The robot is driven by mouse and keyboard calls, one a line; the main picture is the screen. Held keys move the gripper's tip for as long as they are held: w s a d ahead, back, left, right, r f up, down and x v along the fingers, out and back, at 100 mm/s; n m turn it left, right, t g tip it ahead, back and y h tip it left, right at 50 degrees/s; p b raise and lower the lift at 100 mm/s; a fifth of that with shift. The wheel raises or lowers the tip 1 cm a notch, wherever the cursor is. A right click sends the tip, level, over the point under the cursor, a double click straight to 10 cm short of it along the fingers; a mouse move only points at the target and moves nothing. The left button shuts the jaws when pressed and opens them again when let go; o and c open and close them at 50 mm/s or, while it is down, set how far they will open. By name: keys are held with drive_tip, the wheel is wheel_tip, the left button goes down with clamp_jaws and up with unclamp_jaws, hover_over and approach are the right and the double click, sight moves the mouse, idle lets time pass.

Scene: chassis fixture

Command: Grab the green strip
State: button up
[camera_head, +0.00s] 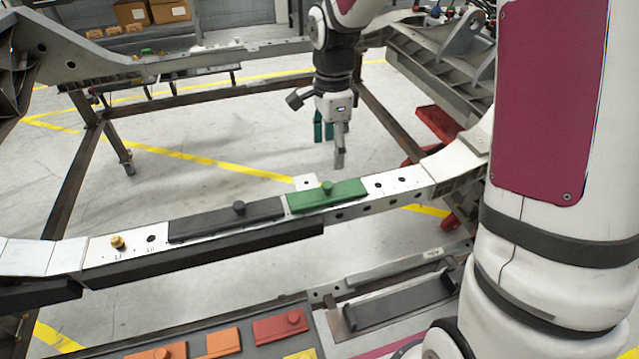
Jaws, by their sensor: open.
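The green strip (326,195) lies on the white curved chassis rail in the middle of the head view. It is a flat green bar with a small round green knob on top. My gripper (330,150) hangs pointing down above and beyond the strip, apart from it. It is open, with nothing seen between its fingers. One finger looks grey and another part beside it dark green. How far the gripper is from the strip in depth is hard to tell.
A black strip (226,219) with a knob lies left of the green one on the rail (398,181). A brass knob (117,241) stands farther left. Orange (223,342), red (281,326) and yellow pieces lie on a front tray. My white and maroon arm fills the right side.

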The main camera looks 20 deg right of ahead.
sight(328, 184)
wheel_tip(328, 184, down, 8)
drive_tip(key=shift+f+b, duration=0.15)
drive_tip(key=shift+b, duration=0.35)
drive_tip(key=shift+w+a+f+b, duration=0.1)
drive_tip(key=shift+w+f+b, duration=0.1)
drive_tip(key=shift+f, duration=1.15)
drive_tip(key=shift+w+a+f+b, duration=0.1)
drive_tip(key=shift+f+b, duration=0.1)
drive_tip(key=shift+f, duration=1.15)
drive_tip(key=shift+c, duration=0.2)
drive_tip(key=c, duration=1.3)
